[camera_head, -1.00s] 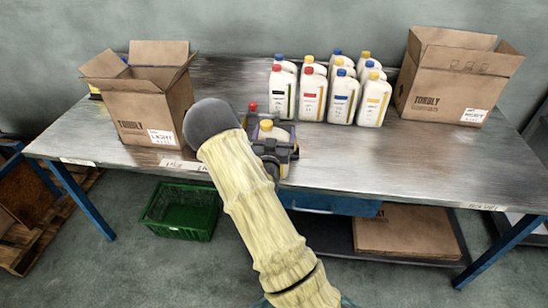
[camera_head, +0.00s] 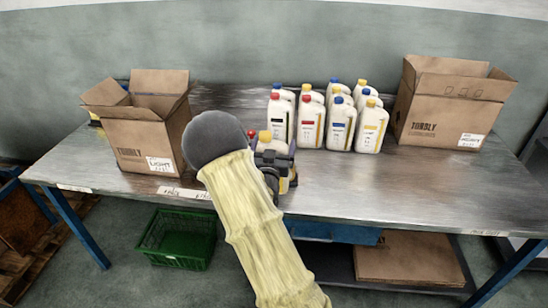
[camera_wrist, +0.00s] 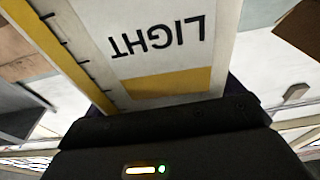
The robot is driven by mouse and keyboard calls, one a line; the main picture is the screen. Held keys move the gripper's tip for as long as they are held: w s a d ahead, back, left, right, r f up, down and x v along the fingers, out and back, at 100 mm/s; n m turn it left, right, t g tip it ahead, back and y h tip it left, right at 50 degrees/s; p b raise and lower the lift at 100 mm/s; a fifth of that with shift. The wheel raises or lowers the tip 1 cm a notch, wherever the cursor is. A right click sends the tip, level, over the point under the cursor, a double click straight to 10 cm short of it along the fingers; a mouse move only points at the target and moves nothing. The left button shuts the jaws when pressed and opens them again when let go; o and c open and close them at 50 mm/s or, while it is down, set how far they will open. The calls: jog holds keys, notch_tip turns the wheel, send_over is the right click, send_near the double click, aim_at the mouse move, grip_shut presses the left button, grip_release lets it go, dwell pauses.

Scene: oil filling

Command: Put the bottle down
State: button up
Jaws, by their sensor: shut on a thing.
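A white bottle with a yellow cap (camera_head: 265,136) is held by my gripper (camera_head: 275,165) over the front part of the metal table (camera_head: 370,190), left of the group of bottles. The gripper is shut on it. In the wrist view the bottle (camera_wrist: 205,62) fills the upper middle, its label showing "LIGHT" upside down above a yellow band. My arm hides part of the bottle, and I cannot tell whether its base touches the table.
Several white bottles (camera_head: 340,125) with red, blue and yellow caps stand at the back middle. An open cardboard box (camera_head: 140,135) stands left and another (camera_head: 445,115) right. The table's right front is clear. A green crate (camera_head: 178,240) is on the floor below.

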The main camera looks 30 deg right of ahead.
notch_tip(320, 180, up, 4)
jog(key=shift+r, duration=0.1)
jog(key=shift+w, duration=0.1)
dwell(0.7)
